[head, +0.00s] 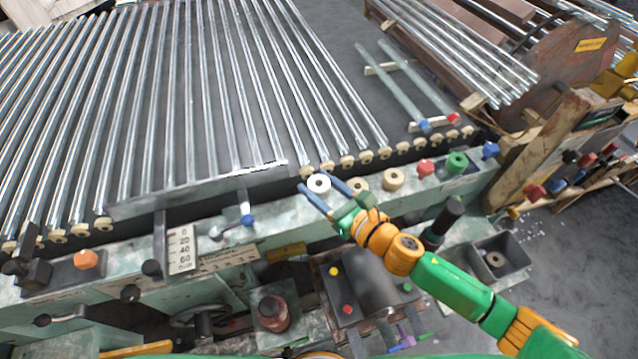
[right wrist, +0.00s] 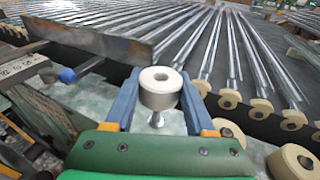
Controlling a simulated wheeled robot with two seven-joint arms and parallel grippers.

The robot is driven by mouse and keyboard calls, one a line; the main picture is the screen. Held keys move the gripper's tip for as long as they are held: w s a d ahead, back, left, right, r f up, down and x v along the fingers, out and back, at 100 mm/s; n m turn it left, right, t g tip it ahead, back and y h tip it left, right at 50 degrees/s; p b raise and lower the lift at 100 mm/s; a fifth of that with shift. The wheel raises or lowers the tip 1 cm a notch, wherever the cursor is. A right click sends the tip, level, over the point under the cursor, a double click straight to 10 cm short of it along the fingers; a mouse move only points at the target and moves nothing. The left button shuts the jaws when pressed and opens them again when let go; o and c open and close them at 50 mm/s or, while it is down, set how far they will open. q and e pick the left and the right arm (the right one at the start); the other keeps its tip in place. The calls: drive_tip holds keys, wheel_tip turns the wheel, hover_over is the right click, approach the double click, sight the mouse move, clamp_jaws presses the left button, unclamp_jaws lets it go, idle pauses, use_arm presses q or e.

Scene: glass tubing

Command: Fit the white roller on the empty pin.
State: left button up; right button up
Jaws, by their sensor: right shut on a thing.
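The white roller (head: 318,183) is a short cylinder with a hole in its top. My right gripper (head: 325,186) is shut on it, one blue finger on each side. In the right wrist view the roller (right wrist: 160,88) sits upright between the fingertips of the gripper (right wrist: 158,98). A shiny metal pin (right wrist: 157,119) shows just below the roller, its lower part rising from the pale green bench. The pin's top is hidden behind the roller, so I cannot tell whether the roller is around it or above it. My left gripper is not in view.
Tan rollers (head: 393,179) stand along the green bench (head: 290,210) to the right, one close beside the right finger. Red (head: 425,167), green and blue knobs lie beyond. A blue-tipped lever (head: 246,220) is to the left. Glass tubes (head: 265,80) lie behind a metal bar.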

drive_tip(key=shift+f, duration=0.2)
drive_tip(key=shift+f+b, duration=0.3)
drive_tip(key=shift+b, duration=0.15)
drive_tip(key=shift+f+b, duration=1.65)
drive_tip(key=shift+f, duration=0.2)
drive_tip(key=o, duration=1.3)
drive_tip(key=shift+o, duration=0.6)
drive_tip(key=shift+s+r, duration=0.1)
